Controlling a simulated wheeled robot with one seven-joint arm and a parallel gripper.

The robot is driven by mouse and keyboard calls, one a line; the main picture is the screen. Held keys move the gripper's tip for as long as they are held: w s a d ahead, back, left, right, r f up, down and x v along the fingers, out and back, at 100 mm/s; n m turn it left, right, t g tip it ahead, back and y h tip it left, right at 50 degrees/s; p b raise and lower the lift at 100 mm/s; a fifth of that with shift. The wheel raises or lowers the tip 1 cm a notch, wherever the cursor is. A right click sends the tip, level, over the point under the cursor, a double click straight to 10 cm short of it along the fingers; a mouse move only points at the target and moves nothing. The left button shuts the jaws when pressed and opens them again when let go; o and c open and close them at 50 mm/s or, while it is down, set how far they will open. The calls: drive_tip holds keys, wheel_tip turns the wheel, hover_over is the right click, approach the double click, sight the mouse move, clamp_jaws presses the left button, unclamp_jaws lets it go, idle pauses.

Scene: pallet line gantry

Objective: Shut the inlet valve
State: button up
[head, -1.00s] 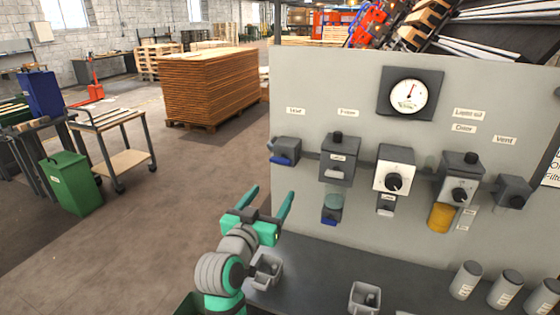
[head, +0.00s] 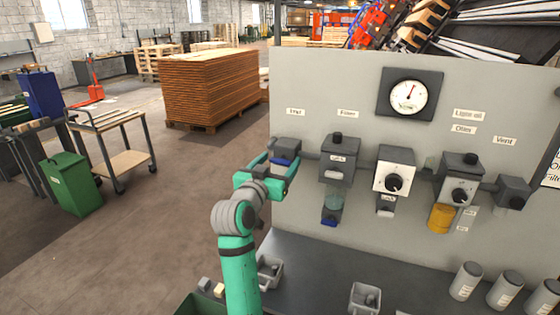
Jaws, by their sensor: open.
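The inlet valve (head: 287,147) is the leftmost grey block on the upright panel, under a small label (head: 295,112) that appears to read "Inlet". A blue part (head: 283,160) shows at its lower front; it is partly covered by my gripper. My teal gripper (head: 281,163) is open, with one finger to the left of the blue part and the other to its right. I cannot tell whether the fingers touch it.
To the right on the panel (head: 300,83) are a filter unit (head: 336,158), a white-faced regulator (head: 393,170), a lubricator with an amber bowl (head: 441,217), a vent block (head: 514,191) and a gauge (head: 410,92). A dark bench (head: 320,270) with small bins lies below.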

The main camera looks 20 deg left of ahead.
drive_tip(key=shift+w, duration=0.65)
drive_tip(key=c, duration=1.1)
drive_tip(key=shift+o, duration=0.2)
